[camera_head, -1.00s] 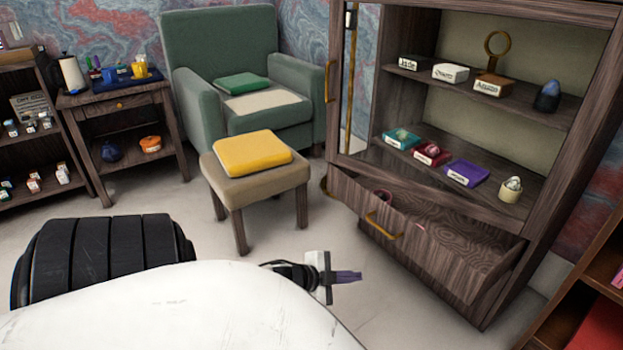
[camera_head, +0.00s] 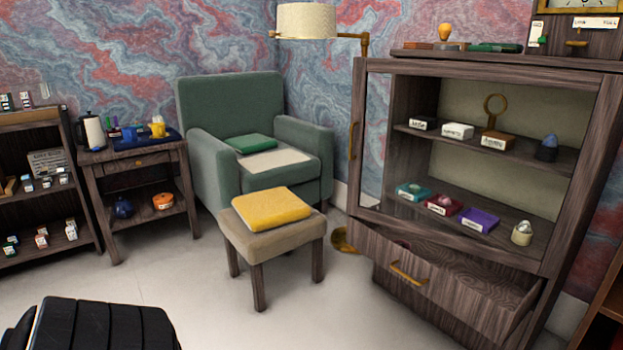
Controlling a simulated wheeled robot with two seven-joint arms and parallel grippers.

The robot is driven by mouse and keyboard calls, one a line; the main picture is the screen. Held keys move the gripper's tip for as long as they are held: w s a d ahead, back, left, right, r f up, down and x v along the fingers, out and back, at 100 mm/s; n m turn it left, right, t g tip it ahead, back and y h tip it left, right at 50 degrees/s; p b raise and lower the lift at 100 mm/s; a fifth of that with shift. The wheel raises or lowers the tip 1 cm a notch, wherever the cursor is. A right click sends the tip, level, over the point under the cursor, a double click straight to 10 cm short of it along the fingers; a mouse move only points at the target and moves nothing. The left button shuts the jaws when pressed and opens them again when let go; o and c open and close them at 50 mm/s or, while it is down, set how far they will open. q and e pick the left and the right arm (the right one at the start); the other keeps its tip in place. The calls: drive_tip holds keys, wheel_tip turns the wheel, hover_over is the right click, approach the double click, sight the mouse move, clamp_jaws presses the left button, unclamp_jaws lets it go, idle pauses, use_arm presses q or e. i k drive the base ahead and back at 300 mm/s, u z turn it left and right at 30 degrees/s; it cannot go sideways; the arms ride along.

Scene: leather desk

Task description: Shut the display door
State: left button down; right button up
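The display cabinet (camera_head: 402,95) stands at the right, with labelled items on two shelves. Its glass display door (camera_head: 359,150) has a dark wooden frame and a brass handle (camera_head: 353,141) on the left stile. The door looks ajar: its left edge stands out past the cabinet's side, and wallpaper shows through the glass there. The hinge side seems to be at the right. Below it, a wooden drawer (camera_head: 440,285) with a brass handle (camera_head: 408,273) is pulled out. Neither of my grippers is in view.
A yellow cushion (camera_head: 270,207) lies on a footstool (camera_head: 272,240) left of the cabinet. A green armchair (camera_head: 232,103) and a floor lamp (camera_head: 306,21) stand behind. A side table (camera_head: 130,158) is at the left. The floor (camera_head: 250,325) before the cabinet is clear.

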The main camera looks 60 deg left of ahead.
sight(609, 87)
drive_tip(key=u, duration=0.7)
drive_tip(key=i, duration=0.5)
drive_tip(key=u, duration=0.3)
